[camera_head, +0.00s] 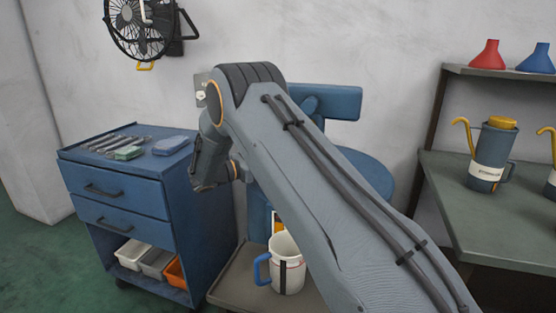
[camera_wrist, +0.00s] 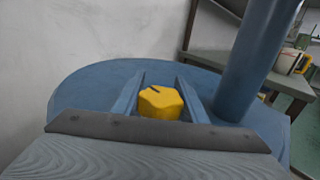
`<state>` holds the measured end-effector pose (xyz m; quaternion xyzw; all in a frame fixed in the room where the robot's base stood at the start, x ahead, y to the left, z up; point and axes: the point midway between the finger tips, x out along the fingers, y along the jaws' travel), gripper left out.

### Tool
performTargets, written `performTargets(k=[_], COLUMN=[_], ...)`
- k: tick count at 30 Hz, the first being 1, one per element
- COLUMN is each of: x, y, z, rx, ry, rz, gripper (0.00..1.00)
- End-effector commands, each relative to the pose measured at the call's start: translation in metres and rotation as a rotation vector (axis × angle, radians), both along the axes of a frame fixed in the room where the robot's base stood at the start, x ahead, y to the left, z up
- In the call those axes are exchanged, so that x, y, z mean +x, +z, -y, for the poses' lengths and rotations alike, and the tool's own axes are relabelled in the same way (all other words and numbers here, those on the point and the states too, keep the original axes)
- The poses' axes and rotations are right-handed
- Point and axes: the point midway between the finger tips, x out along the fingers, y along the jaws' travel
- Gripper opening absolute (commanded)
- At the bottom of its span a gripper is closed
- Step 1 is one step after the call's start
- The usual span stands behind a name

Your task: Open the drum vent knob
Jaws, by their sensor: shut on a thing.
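The yellow drum vent knob (camera_wrist: 160,103) sits on the flat blue top of the machine (camera_wrist: 85,90) in the wrist view. It is faceted, with a short dark mark on its upper face. My gripper (camera_wrist: 161,90) has one finger on each side of the knob and is shut on it. In the head view, the blue machine (camera_head: 372,172) stands behind my arm, with only part of its round top and an upper blue bar (camera_head: 340,103) showing. My arm hides the knob and my fingertips there.
A blue post (camera_wrist: 254,60) rises close to the right of the knob. A blue drawer cabinet (camera_head: 120,188) stands left, with tools on top. A white mug (camera_head: 289,270) with a blue handle sits on a low shelf. A green-grey table (camera_head: 480,226) holds a jug (camera_head: 490,165) at right.

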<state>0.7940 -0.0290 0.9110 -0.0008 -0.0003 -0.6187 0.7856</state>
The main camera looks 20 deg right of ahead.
Motion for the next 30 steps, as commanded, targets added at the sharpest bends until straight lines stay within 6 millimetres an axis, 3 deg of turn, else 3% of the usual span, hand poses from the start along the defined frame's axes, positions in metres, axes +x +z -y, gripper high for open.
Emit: performTargets(k=[30], x=[0.023], y=[0.0], z=[-0.018], rx=[0.004], ry=[0.773], rz=[-0.001], gripper=[0.16])
